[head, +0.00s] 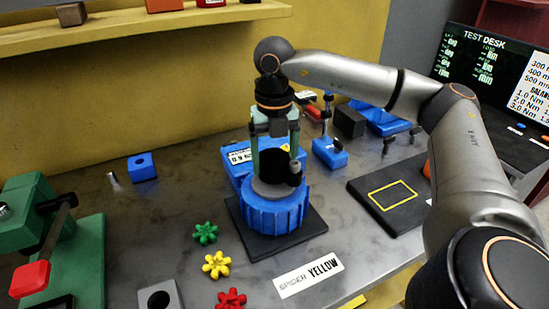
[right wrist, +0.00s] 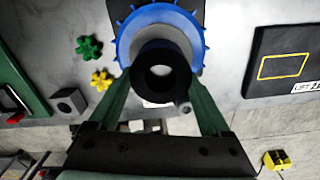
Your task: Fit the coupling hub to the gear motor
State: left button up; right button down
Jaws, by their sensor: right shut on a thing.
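The gear motor (head: 275,211) is a blue ribbed drum with a grey top face, standing upright on a dark square plate. It also shows in the right wrist view (right wrist: 130,42). The coupling hub (head: 276,163) is a black cylinder, seen as a black ring with an open bore in the right wrist view (right wrist: 143,73). My right gripper (head: 275,150), with green fingers pointing down, is shut on the hub over the motor's top. I cannot tell whether the hub touches the motor. The motor's shaft is not clearly visible. My left gripper is not in view.
Green (head: 205,233), yellow (head: 216,265) and red (head: 231,299) spiders lie left of the motor, by a label reading SPIDER YELLOW (head: 309,275). A blue box (head: 235,160) is close behind the motor. A black pad (head: 385,212) lies right. A green red-handled fixture (head: 75,262) stands left.

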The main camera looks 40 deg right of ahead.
jog(key=shift+f+b, duration=0.75)
jog(key=shift+f, duration=0.3)
jog(key=shift+c, duration=0.4)
grip_release()
jog(key=shift+o, duration=0.4)
jog(key=shift+f, duration=0.1)
notch_tip(320, 180, up, 13)
jog(key=p, duration=0.2)
jog(key=shift+f, duration=0.15)
